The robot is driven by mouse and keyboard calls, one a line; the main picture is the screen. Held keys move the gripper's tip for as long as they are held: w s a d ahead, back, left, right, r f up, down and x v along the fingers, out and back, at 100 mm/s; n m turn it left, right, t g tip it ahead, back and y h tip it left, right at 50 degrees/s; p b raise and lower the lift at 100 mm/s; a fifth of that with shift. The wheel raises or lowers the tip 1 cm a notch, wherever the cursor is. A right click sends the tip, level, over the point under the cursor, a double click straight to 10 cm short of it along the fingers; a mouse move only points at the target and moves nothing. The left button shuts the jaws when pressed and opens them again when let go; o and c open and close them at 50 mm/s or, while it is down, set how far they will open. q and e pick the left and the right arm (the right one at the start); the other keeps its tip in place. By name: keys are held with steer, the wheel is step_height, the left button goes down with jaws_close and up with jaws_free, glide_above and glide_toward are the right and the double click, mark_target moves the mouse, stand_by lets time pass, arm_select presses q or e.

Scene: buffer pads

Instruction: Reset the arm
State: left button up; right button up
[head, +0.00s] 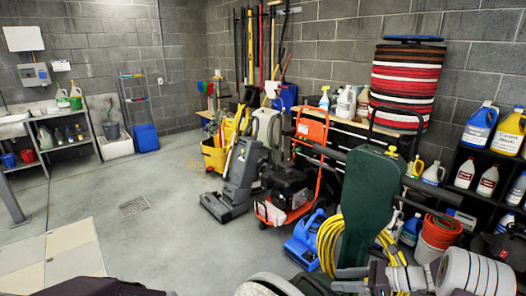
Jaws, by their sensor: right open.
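My right gripper (343,280) is low in the head view, right of centre, with its arm coming in from the right edge. It points left and its two fingers are apart, with nothing seen between them. It shows in front of the dark green machine (370,200) and the yellow coiled hose (330,245); I cannot tell whether it touches either. My left gripper is not in view. A tall stack of red, white, black and brown buffer pads (405,85) stands at the back right.
A blue floor blower (304,240), an orange-framed machine (312,130) and a grey floor machine (235,180) crowd the middle. Red buckets (438,232) and dark shelves with bottles (485,182) stand at right. The grey floor (150,225) at left is mostly clear.

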steer(key=s+a+r+n+g+h+p, duration=0.1)
steer(key=s+a+r+n+g+h, duration=0.15)
steer(key=s+a+n, duration=0.35)
steer(key=s+a+r+n+g+h+p, duration=0.1)
steer(key=s+a+r+n+g, duration=0.2)
steer(key=a, duration=0.4)
steer(key=s+f+n+h+p, duration=0.1)
steer(key=s+n+h, duration=0.45)
steer(key=s, duration=0.35)
steer(key=s+d+f+n+t+h, duration=0.1)
steer(key=d+f+n+h, duration=0.1)
steer(key=d+f+n, duration=0.2)
steer(key=d+n, duration=0.3)
steer(key=n, duration=0.3)
steer(key=shift+s+t+h, duration=0.2)
steer(key=shift+t+h, duration=0.15)
steer(key=shift+h, duration=0.05)
